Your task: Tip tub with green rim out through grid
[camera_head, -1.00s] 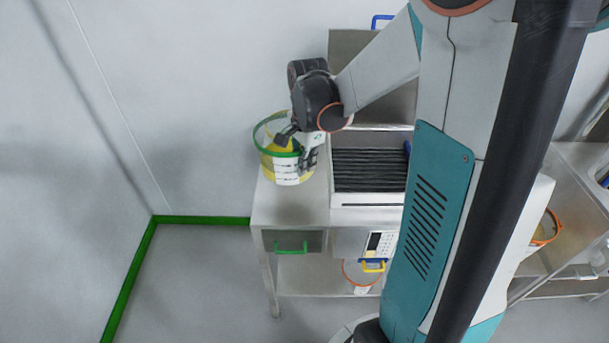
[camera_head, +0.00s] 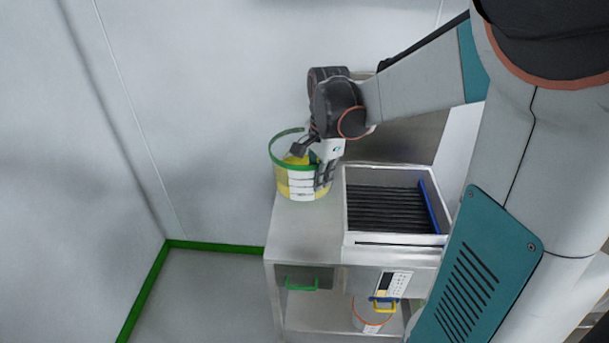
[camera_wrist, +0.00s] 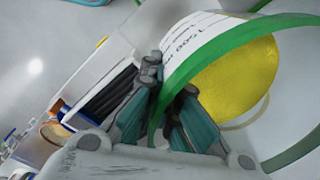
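The tub with the green rim (camera_head: 300,183) is clear-walled with a white label and yellow contents. It is upright over the left end of the steel bench; whether its base touches the top is hard to tell. My gripper (camera_head: 322,168) is at the right side of its rim. In the wrist view, my gripper (camera_wrist: 165,108) has one finger on each side of the tub's wall and green rim (camera_wrist: 215,48), closed on it. Yellow contents (camera_wrist: 232,82) show inside. The grid of dark bars (camera_head: 385,208) lies in a pale open box right of the tub.
A blue bar (camera_head: 429,207) lies along the grid's right side. The bench top (camera_head: 300,232) is bare in front of the tub. Another tub with an orange rim (camera_head: 372,315) stands on the lower shelf. A wall rises close behind the bench.

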